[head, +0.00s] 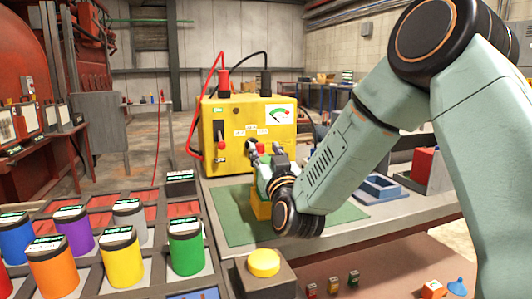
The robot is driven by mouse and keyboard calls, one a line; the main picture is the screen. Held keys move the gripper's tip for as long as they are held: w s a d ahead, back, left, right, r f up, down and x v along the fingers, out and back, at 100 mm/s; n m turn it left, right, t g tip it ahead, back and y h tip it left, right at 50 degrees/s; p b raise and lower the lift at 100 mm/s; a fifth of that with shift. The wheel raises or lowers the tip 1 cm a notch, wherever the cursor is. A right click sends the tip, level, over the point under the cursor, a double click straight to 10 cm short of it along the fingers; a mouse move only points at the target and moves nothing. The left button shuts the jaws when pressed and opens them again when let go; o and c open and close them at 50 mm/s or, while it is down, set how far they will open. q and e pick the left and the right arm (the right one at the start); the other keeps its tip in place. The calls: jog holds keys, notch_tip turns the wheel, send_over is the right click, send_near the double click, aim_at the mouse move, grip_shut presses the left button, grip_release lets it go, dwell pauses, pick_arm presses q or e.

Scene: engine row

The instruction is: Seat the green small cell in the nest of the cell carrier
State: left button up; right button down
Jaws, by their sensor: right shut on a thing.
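My right gripper (267,156) reaches in from the right, in front of the yellow meter box. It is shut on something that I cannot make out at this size. A yellow block (260,209) stands on the green mat (235,222), just below the gripper and partly hidden by my wrist; I cannot tell whether it is the cell carrier. No nest shows clearly. A small green cell (353,279) stands at the bottom, beside a small yellow one (333,286) and a small red one (311,290). My left gripper is out of view.
The yellow meter box (235,120) stands behind the mat. A rack of large coloured cells, including a green one (186,247), fills the left front. A yellow push button (263,262) is front centre. A blue tray (377,189) lies right of the mat.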

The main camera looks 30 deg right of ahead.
jog(key=shift+f+b, duration=0.35)
jog(key=shift+f, duration=0.05)
jog(key=c, duration=1)
grip_release()
jog(key=o, duration=0.3)
jog(key=shift+f, duration=0.1)
jog(key=shift+o, duration=0.2)
jog(key=shift+f, duration=0.15)
notch_tip(320, 180, up, 10)
jog(key=shift+r, duration=0.25)
